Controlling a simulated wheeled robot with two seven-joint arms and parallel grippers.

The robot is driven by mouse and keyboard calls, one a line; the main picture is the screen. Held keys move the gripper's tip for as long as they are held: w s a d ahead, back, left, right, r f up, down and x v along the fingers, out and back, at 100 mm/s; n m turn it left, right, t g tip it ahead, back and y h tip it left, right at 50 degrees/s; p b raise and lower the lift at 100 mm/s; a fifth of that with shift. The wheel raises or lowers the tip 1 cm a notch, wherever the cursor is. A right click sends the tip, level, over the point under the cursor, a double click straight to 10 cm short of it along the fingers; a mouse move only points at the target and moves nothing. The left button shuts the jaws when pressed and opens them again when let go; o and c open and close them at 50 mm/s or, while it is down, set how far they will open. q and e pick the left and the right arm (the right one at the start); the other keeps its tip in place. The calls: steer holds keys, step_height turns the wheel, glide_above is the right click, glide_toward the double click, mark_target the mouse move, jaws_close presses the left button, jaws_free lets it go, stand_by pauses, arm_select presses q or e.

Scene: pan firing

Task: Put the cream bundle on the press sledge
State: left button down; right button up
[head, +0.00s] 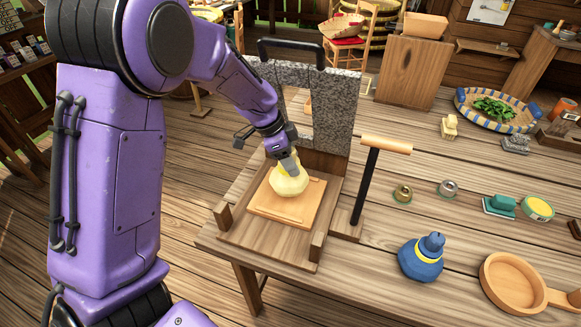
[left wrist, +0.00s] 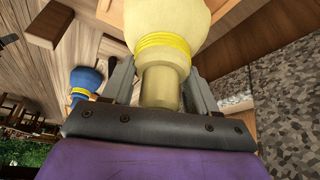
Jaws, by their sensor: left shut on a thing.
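The cream bundle (head: 289,181) is a rounded pale sack with a yellow tie, seen in the head view at the press. It also shows large in the left wrist view (left wrist: 170,22), with its neck between the fingers. My left gripper (head: 287,161) is shut on that neck from above. The press sledge (head: 282,212) is a light wooden board in the darker press base, directly under the bundle. The bundle's lower edge appears at or just above the board; I cannot tell whether it touches. My right gripper is not in view.
A grey stone slab (head: 336,112) with a dark handle stands behind the sledge. A lever with a wooden grip (head: 386,145) rises at its right. A blue bundle (head: 421,258) and a wooden pan (head: 513,283) stand farther right. The table between them is partly clear.

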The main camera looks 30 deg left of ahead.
arm_select(q)
step_height(320, 180, down, 3)
steer(key=shift+s+r, duration=0.1)
steer(key=shift+w+f, duration=0.3)
steer(key=shift+s, duration=0.15)
steer(key=shift+c, duration=1.5)
jaws_free()
steer(key=shift+f, duration=0.15)
steer(key=shift+r, duration=0.4)
steer(key=v, duration=1.1)
steer(key=shift+a+r+b, duration=0.15)
steer(key=shift+r+b, duration=0.15)
steer(key=shift+b, duration=0.05)
steer(key=shift+s, duration=0.15)
